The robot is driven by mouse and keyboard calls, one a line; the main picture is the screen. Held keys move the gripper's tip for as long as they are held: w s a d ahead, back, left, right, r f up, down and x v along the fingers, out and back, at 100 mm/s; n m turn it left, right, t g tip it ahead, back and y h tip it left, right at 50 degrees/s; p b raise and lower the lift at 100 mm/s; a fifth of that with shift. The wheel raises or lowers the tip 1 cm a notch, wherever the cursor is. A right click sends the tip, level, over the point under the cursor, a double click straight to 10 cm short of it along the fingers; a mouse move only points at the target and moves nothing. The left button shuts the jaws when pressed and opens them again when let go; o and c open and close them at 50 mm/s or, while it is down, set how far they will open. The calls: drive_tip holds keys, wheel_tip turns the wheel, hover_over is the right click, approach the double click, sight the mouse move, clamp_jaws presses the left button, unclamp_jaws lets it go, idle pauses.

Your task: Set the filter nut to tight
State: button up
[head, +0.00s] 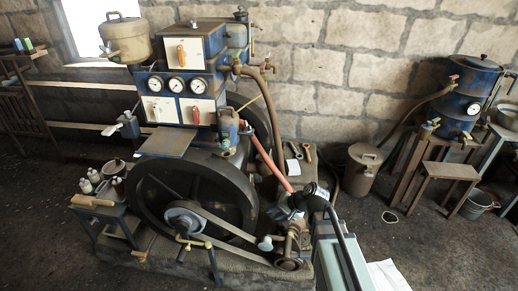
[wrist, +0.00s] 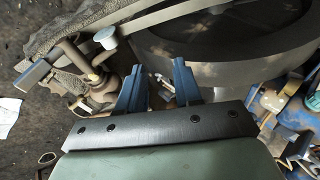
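My gripper (wrist: 159,82) shows in the wrist view with two blue fingers apart and nothing between them. In the head view its dark end (head: 290,208) is right of the flywheel, with the fingers too small to make out. A small blue canister (head: 228,126), possibly the filter, stands at the engine's right side above the flywheel, up and left of my gripper. I cannot pick out the filter nut with certainty or tell how tight it is.
The large dark flywheel (head: 190,190) and its belt (head: 228,228) stand close to my gripper; the flywheel also fills the wrist view's top right (wrist: 230,45). A pale round knob (wrist: 107,38) and brown pipework (wrist: 90,72) lie left of the fingers. A red hose (head: 268,158) slants nearby.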

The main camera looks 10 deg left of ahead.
drive_tip(key=w+a+r+n+t, duration=0.1)
drive_tip(key=w+a+r, duration=0.25)
drive_tip(key=r, duration=0.35)
drive_tip(key=w+a+r+n, duration=0.1)
drive_tip(key=w+a+r, duration=0.1)
drive_tip(key=a+r, duration=0.35)
wheel_tip(320, 180, up, 24)
drive_tip(key=n+t+h, duration=0.1)
drive_tip(key=n+h, duration=0.2)
drive_tip(key=n, duration=0.2)
hover_over(248, 127)
drive_tip(key=s, duration=0.2)
drive_tip(key=s+d+f+n+g+h, duration=0.1)
drive_tip(key=s+d+f+n+h, duration=0.1)
drive_tip(key=d, duration=0.1)
drive_tip(key=x, duration=1.3)
drive_tip(key=shift+a+f, duration=0.1)
drive_tip(key=shift+f, duration=0.05)
clamp_jaws()
